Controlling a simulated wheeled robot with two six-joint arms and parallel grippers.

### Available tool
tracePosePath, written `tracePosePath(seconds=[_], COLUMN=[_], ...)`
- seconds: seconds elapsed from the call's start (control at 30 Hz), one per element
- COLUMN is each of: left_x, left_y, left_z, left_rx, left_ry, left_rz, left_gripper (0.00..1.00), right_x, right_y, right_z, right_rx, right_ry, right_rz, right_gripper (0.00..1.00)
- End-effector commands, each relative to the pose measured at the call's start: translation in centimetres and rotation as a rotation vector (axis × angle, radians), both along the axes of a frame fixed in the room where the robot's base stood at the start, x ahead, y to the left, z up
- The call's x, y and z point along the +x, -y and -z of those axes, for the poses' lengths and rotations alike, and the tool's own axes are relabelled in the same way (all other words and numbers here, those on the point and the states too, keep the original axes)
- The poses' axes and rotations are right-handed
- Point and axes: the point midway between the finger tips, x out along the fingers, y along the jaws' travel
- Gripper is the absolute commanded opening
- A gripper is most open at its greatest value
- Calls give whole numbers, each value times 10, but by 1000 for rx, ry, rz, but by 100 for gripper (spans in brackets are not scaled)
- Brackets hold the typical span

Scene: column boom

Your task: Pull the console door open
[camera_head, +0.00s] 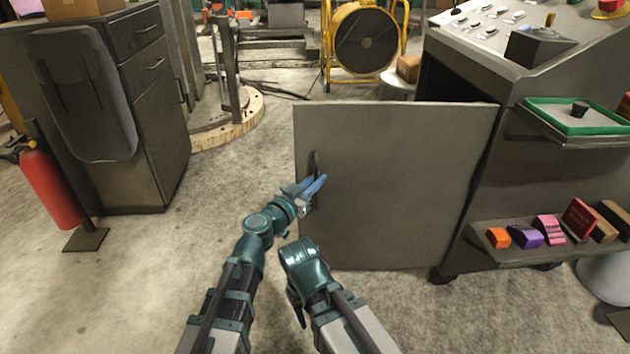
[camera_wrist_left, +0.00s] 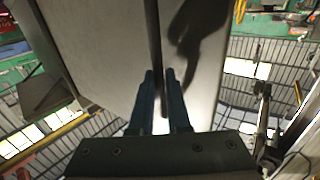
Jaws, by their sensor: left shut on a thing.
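The console door (camera_head: 400,190) is a flat grey panel, swung open to the left of the console (camera_head: 520,85). A dark vertical handle (camera_head: 317,162) is near its left edge. My left gripper (camera_head: 318,185) has its blue fingers at the handle and is shut on it. In the left wrist view, the fingers (camera_wrist_left: 162,100) close around the dark handle bar (camera_wrist_left: 157,50) in front of the grey door (camera_wrist_left: 100,50). My right arm is folded low at the centre of the head view; its fingertips cannot be made out.
A grey cabinet (camera_head: 165,120) and a red fire extinguisher (camera_head: 50,188) stand at the left. A console shelf at the right holds several coloured blocks (camera_head: 525,236). A yellow-framed reel (camera_head: 365,40) stands behind the door. The floor left of the door is clear.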

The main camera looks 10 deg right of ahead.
Motion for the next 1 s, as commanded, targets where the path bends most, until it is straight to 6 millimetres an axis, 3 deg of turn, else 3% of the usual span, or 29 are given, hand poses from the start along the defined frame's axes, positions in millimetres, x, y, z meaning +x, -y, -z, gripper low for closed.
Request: tracePosePath(seconds=[0.37,0.4,0.53,1.0], left_x=[-1,-1,-1,-6], left_y=[2,2,2,-2], left_z=[0,0,0,0], left_rx=[0,0,0,0], left_ry=[0,0,0,0], left_rz=[4,4,4,2], left_gripper=[0,22,45,45], right_x=[0,0,0,0], right_y=[0,0,0,0], right_z=[0,0,0,0], right_rx=[0,0,0,0], right_ry=[0,0,0,0], right_rz=[0,0,0,0], right_gripper=[50,50,50,50])
